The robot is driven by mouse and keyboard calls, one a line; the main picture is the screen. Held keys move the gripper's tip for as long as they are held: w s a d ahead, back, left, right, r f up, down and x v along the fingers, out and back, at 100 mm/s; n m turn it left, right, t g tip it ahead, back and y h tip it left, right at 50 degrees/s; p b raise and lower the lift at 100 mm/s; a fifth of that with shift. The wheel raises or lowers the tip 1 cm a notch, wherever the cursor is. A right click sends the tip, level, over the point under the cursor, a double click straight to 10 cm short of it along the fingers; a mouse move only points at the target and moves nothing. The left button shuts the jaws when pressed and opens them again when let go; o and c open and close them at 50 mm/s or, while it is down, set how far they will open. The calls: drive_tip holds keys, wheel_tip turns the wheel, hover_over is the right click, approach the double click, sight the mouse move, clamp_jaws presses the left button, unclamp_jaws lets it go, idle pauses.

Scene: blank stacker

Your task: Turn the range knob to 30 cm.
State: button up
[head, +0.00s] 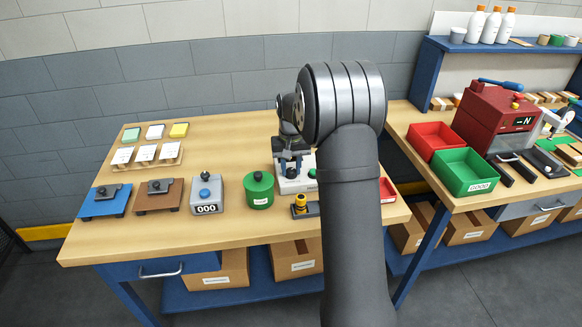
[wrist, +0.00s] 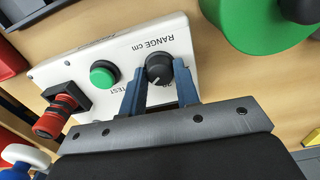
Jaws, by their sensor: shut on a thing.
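The range knob (wrist: 159,69) is a dark round dial with a pale pointer line, on a white box (wrist: 120,45) marked "RANGE cm" in the wrist view. The scale numbers are mostly hidden, so I cannot read the setting. My gripper (wrist: 160,78) is shut on the knob, with one blue finger on each side. In the head view my gripper (head: 293,160) is over the white box (head: 297,184), and my arm hides part of it. A green button (wrist: 104,74) marked "TEST" sits beside the knob on the box.
A red and black connector-like part (wrist: 62,110) is at the box's end in the wrist view. A green canister (head: 259,190) stands just left of the box, near a grey counter (head: 206,194) reading 000. A yellow-topped part (head: 300,203) lies in front.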

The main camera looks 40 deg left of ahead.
sight(291, 170)
drive_tip(key=shift+m, duration=0.7)
drive_tip(key=o, duration=1)
wheel_tip(291, 170, up, 18)
drive_tip(key=shift+f, duration=0.25)
drive_tip(key=shift+f, duration=0.1)
wheel_tip(291, 170, down, 17)
drive_tip(key=shift+f, duration=0.2)
idle(0.4)
